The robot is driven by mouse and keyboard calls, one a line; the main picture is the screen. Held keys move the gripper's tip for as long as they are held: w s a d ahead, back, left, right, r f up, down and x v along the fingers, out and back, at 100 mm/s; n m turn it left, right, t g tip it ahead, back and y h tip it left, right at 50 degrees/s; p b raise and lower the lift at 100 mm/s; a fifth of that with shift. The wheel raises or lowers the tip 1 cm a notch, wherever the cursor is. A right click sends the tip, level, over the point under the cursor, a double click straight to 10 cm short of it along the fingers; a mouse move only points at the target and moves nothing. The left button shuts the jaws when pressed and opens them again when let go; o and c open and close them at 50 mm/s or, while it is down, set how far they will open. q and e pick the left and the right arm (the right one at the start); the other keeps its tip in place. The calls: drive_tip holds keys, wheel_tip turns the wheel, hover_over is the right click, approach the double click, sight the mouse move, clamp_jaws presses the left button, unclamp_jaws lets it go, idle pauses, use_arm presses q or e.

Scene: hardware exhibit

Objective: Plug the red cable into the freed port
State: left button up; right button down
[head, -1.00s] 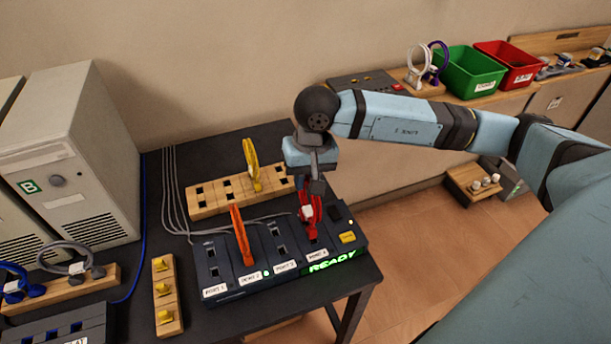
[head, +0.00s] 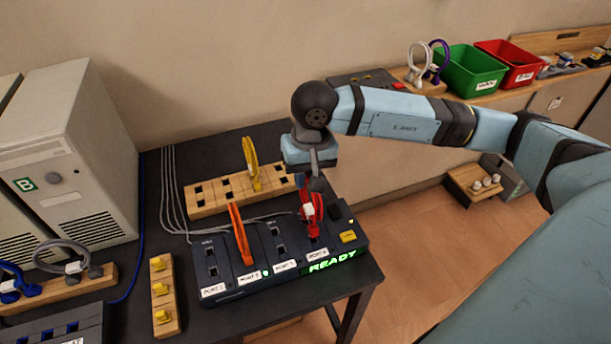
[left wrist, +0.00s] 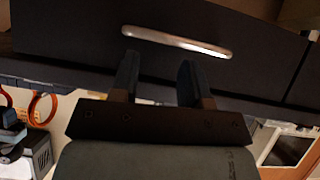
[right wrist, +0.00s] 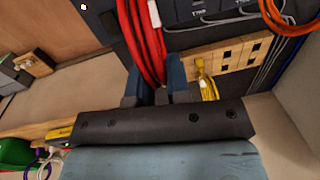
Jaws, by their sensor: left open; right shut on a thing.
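The red cable (head: 311,216) stands as a loop over the PORT 4 column at the right of the dark port panel (head: 222,262). My right gripper (head: 315,184) is shut on its top from above; in the right wrist view the red cable (right wrist: 148,45) runs up from between the fingers (right wrist: 156,88). I cannot tell whether its plugs are fully seated. An orange cable (head: 240,236) stands in PORT 2. The PORT 1 and PORT 3 sockets look empty. My left gripper (left wrist: 158,82) is open and empty, facing a dark surface with a silver handle (left wrist: 175,41).
A wooden socket block (head: 210,197) with a yellow cable (head: 251,165) lies behind the panel. A wooden strip with yellow knobs (head: 163,310) is left of it. A green READY sign (head: 333,261) is lit on the panel front. A grey cabinet (head: 75,150) stands left.

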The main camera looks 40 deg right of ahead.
use_arm(q)
drive_tip(key=shift+f, duration=0.2)
idle(0.3)
drive_tip(key=shift+d+f, duration=0.1)
drive_tip(key=shift+f+b, duration=0.3)
drive_tip(key=shift+b, duration=0.2)
drive_tip(key=shift+f+b, duration=0.3)
drive_tip(key=shift+w+f+b, duration=0.1)
drive_tip(key=shift+f+b, duration=0.1)
drive_tip(key=shift+b, duration=0.3)
idle(0.7)
drive_tip(key=shift+w+f+b, duration=0.1)
drive_tip(key=shift+f+b, duration=0.2)
drive_tip(key=shift+b, duration=0.45)
use_arm(e)
drive_tip(key=shift+f, duration=0.4)
use_arm(q)
drive_tip(key=shift+w+f+b, duration=0.1)
drive_tip(key=shift+f+b, duration=0.05)
drive_tip(key=shift+b, duration=0.2)
use_arm(e)
drive_tip(key=shift+n+h, duration=0.3)
idle(0.3)
use_arm(q)
drive_tip(key=shift+f, duration=0.1)
